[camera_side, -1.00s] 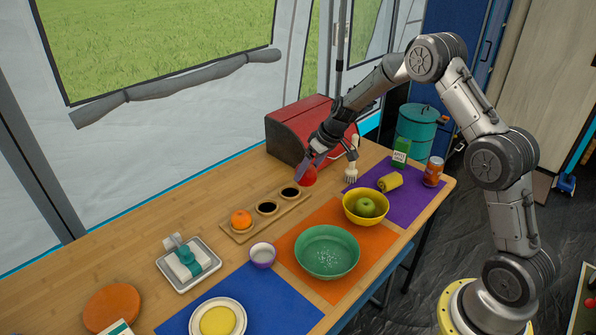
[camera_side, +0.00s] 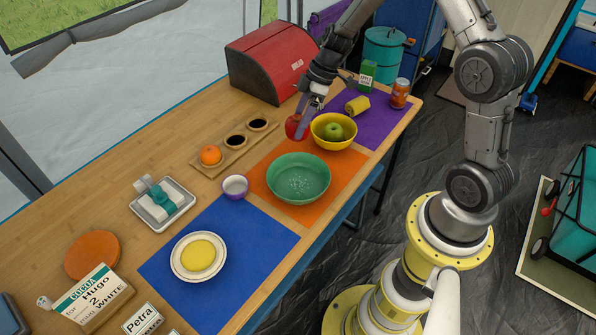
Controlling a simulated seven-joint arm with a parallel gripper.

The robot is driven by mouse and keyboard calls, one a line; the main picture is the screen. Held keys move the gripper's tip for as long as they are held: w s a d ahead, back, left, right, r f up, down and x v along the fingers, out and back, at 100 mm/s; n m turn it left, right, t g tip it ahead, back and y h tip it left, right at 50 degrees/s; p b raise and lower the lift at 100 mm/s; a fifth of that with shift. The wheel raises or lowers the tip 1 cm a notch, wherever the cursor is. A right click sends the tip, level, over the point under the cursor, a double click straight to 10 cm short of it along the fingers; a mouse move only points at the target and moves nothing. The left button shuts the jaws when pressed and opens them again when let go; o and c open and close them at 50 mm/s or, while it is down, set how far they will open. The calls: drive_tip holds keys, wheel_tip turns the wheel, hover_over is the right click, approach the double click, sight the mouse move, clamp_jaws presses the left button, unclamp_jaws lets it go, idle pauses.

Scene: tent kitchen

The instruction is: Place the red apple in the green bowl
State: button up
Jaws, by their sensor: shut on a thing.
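The red apple (camera_side: 293,126) is held by my gripper (camera_side: 299,124), which is shut on it, just left of the yellow bowl and behind the green bowl. Part of the apple is hidden by the gripper. The green bowl (camera_side: 299,178) sits on the orange mat (camera_side: 258,181) and looks empty, with pale specks at its bottom.
A yellow bowl (camera_side: 322,139) with a green apple (camera_side: 333,130) stands close beside my gripper. A small purple cup (camera_side: 235,187) stands left of the green bowl. A red bread box (camera_side: 266,62) stands behind.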

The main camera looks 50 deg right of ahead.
drive_tip(key=s+a+r+n+g, duration=0.1)
drive_tip(key=s+a+n+g, duration=0.15)
drive_tip(key=s+n, duration=0.45)
drive_tip(key=s+a+n+g, duration=0.2)
drive_tip(key=s+a+n, duration=0.1)
drive_tip(key=s, duration=0.7)
approach(297, 188)
drive_tip(key=shift+s+a+f+t, duration=0.3)
drive_tip(key=shift+s+a, duration=0.4)
drive_tip(key=shift+a, duration=0.15)
drive_tip(key=shift+w+f, duration=0.2)
drive_tip(key=shift+f, duration=1.5)
drive_tip(key=shift+f, duration=0.15)
drive_tip(key=o, duration=1.3)
